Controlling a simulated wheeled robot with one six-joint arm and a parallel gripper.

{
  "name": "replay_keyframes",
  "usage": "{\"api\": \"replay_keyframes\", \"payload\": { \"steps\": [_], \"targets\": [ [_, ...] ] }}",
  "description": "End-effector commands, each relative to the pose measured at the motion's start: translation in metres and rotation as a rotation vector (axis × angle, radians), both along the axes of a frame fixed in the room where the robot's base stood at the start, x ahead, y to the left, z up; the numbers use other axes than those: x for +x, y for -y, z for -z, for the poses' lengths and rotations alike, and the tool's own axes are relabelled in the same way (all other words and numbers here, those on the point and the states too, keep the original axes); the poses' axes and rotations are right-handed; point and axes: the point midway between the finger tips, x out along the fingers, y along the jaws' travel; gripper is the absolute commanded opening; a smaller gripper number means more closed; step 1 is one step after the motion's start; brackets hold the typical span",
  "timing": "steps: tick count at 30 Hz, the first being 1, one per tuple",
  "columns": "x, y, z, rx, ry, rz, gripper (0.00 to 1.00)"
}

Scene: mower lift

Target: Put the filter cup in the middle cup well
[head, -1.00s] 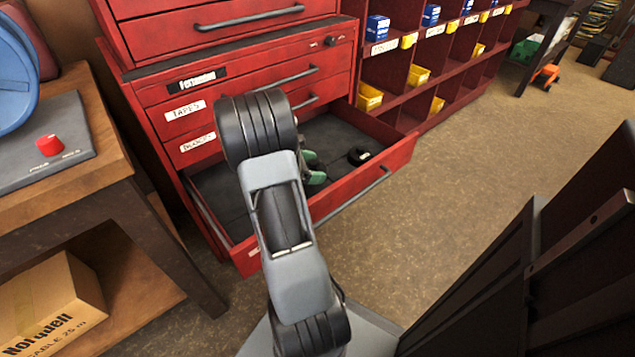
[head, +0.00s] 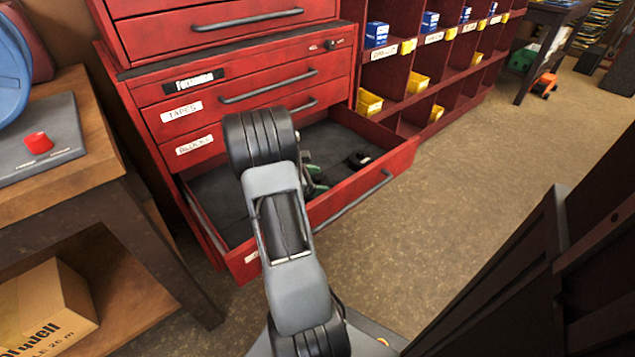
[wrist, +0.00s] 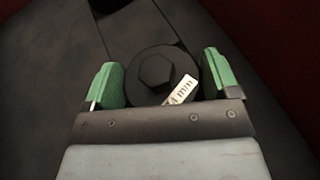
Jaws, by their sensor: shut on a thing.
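A black round filter cup (wrist: 153,66) with a hexagon on its face sits between the green fingers of my gripper (wrist: 163,82) in the wrist view. My gripper is shut on it. A pale label on the cup reads partly "4 mm"; its first characters are hard to read. In the head view my gripper (head: 316,178) is low inside the open red drawer (head: 340,215), mostly hidden by my arm, and the held cup cannot be made out. No cup well shows clearly in either view.
Another small black round thing (head: 359,159) lies on the dark drawer floor, right of my gripper. The red cabinet (head: 250,62) rises behind. A wooden bench (head: 60,195) stands left, and a dark panel (head: 520,285) is close at right.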

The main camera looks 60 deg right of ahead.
Motion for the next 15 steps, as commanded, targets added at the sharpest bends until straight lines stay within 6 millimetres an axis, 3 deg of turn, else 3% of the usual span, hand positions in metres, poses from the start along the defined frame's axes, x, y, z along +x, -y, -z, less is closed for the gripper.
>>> {"api": "replay_keyframes", "payload": {
  "steps": [3,4,6,9,15],
  "targets": [
    [0.0000,0.0000,0.0039,0.000,-0.001,0.000,0.50],
    [0.0000,-0.0001,0.0038,0.001,-0.001,0.000,0.84],
    [0.0000,0.0000,0.0034,0.000,0.000,0.000,0.90],
    [0.0000,0.0000,0.0034,0.000,0.000,0.000,1.00],
    [0.0000,0.0000,0.0029,0.000,0.000,0.000,1.00]
  ]
}}
